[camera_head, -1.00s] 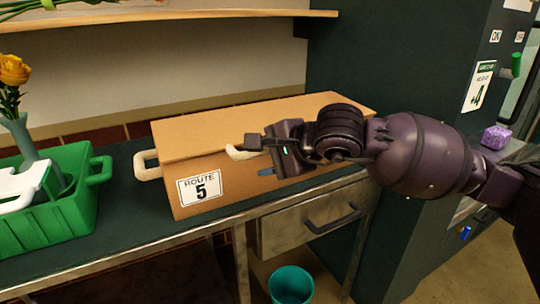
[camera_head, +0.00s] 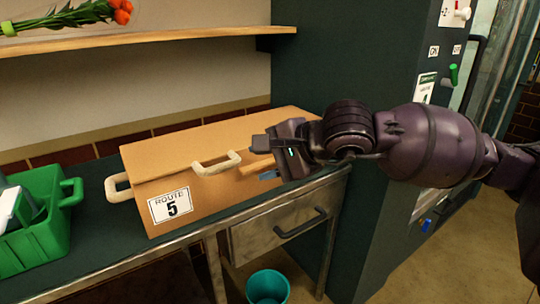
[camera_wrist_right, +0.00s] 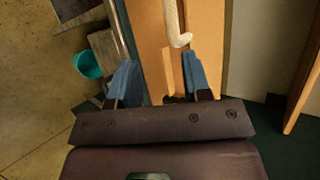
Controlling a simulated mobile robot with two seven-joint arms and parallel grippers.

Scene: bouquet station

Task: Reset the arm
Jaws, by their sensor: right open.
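My right gripper (camera_head: 262,160) is at the right part of the brown cardboard box (camera_head: 190,160), with its arm coming in from the right. In the right wrist view the blue fingers of my right gripper (camera_wrist_right: 160,80) are apart with nothing held between them. The box and its pale handle (camera_wrist_right: 177,25) show beyond the fingers. In the head view this handle (camera_head: 217,164) stands clear to the left of the gripper. Whether the fingers touch the box is unclear. My left gripper is not in view.
The box bears a "Route 5" label (camera_head: 171,205) and stands on a dark green counter (camera_head: 90,240). A green crate (camera_head: 35,240) stands at the left. A drawer (camera_head: 280,225) and a teal bin (camera_head: 267,288) are below. A dark green cabinet (camera_head: 370,70) rises at the right.

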